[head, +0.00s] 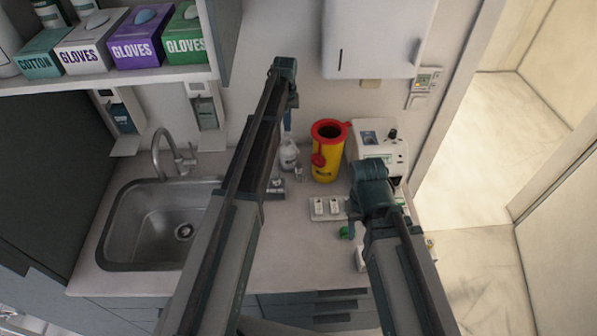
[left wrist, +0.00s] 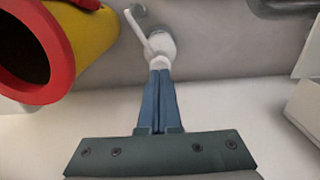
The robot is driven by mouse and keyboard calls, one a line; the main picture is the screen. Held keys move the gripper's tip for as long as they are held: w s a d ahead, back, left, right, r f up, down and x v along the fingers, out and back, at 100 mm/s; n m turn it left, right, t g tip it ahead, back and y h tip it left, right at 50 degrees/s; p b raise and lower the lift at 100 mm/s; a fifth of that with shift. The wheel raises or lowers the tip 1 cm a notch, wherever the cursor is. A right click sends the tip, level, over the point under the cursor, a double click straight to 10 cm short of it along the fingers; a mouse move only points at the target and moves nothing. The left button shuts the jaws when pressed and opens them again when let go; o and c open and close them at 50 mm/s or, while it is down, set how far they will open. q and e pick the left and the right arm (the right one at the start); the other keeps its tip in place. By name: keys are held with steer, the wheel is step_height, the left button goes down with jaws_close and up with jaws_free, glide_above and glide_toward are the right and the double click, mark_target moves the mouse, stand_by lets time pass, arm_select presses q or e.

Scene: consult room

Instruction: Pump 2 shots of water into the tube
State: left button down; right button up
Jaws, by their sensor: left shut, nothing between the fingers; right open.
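A white pump bottle (head: 289,154) stands upright on the counter, left of the yellow bin. My left gripper (head: 288,129) is above it, pointing down, with its fingers shut and nothing between them. In the left wrist view the blue fingertips (left wrist: 160,72) are over the bottle's white pump head (left wrist: 161,46), whose spout points up and left. I cannot tell whether they touch. My right gripper (head: 370,187) is over the right part of the counter; it is open, its fingertips mostly hidden behind its body. I cannot clearly pick out the tube.
A yellow bin with a red rim (head: 329,131) stands close right of the bottle. A white device (head: 378,140) is behind my right gripper. A small tray (head: 315,210) lies in front of the bin.

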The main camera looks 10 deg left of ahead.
arm_select(q)
steer(key=shift+f, duration=0.25)
steer(key=shift+f+b, duration=1.25)
steer(key=shift+b, duration=0.25)
steer(key=shift+r, duration=0.2)
steer(key=shift+r+p, duration=1.35)
steer(key=shift+p, duration=0.2)
step_height(320, 180, up, 6)
steer(key=p, duration=0.6)
